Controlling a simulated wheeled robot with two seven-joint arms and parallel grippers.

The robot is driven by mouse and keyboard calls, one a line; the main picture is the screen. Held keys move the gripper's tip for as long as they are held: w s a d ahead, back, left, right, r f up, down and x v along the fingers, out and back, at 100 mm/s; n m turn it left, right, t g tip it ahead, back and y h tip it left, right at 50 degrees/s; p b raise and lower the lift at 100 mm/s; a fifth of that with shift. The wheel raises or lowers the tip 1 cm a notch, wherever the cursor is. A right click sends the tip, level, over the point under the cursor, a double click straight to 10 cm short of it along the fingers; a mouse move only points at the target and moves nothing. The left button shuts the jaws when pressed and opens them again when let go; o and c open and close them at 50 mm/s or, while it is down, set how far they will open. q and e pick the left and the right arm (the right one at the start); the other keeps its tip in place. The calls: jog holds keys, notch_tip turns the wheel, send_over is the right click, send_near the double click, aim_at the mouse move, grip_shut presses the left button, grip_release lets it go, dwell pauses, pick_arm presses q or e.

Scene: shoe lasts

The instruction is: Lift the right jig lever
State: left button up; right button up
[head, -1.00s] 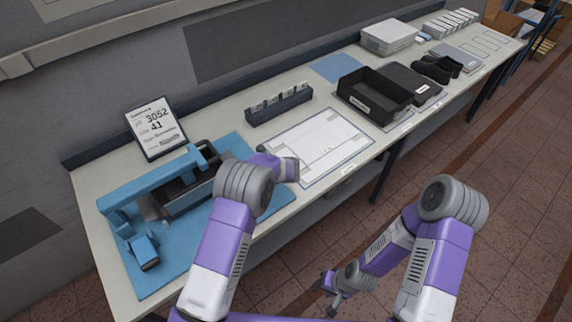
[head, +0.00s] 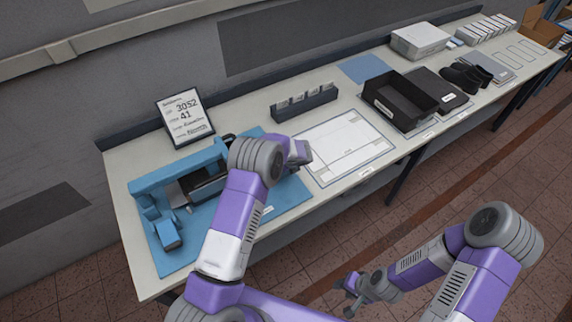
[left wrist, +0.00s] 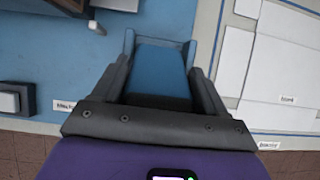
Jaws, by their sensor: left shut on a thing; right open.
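The blue jig (head: 165,178) stands on a blue mat (head: 217,230) at the left of the bench, with a dark part under its long bar. A blue block-like lever (head: 167,233) shows at its near left end. My left arm hides the jig's right side in the head view. In the left wrist view, my left gripper (left wrist: 160,82) is shut on a blue lever (left wrist: 160,68), which lies between its two fingers. I take this as the right jig lever. My right gripper (head: 354,288) is open and empty, low over the floor, away from the bench.
A display sign (head: 184,118) stands behind the jig. A dark card holder (head: 304,103) and a white marked sheet (head: 343,147) lie to the right. Farther right are a black tray (head: 400,102) and dark shoe lasts (head: 463,80). The floor in front is clear.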

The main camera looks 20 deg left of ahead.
pick_arm(q)
jog(key=o, duration=1.4)
jog(key=v, duration=0.7)
jog(key=shift+r+b, duration=0.35)
jog(key=shift+b, duration=0.05)
jog(key=shift+s+f, duration=0.1)
jog(key=shift+s, duration=0.05)
